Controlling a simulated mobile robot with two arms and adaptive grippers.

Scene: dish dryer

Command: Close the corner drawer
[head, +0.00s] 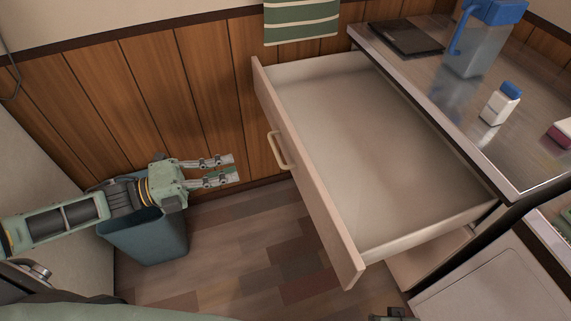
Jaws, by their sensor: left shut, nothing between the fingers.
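The corner drawer (345,150) is pulled far out from under the counter in the head view. It is empty inside, and its light wooden front (300,170) faces left. A pale handle (279,150) sits on the drawer front. My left gripper (236,167) is to the left of the handle, apart from it, with its fingers pointing right toward the drawer front. It is shut with nothing between its fingers. A small dark green piece at the bottom edge looks like part of my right gripper (391,314); its fingers are mostly out of frame.
A blue-grey bin (150,238) stands on the floor below my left arm. The counter (440,95) holds a blue-lidded pitcher (474,45), a small blue-capped bottle (500,105) and a dark flat item (405,38). A striped towel (301,22) hangs on the wall.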

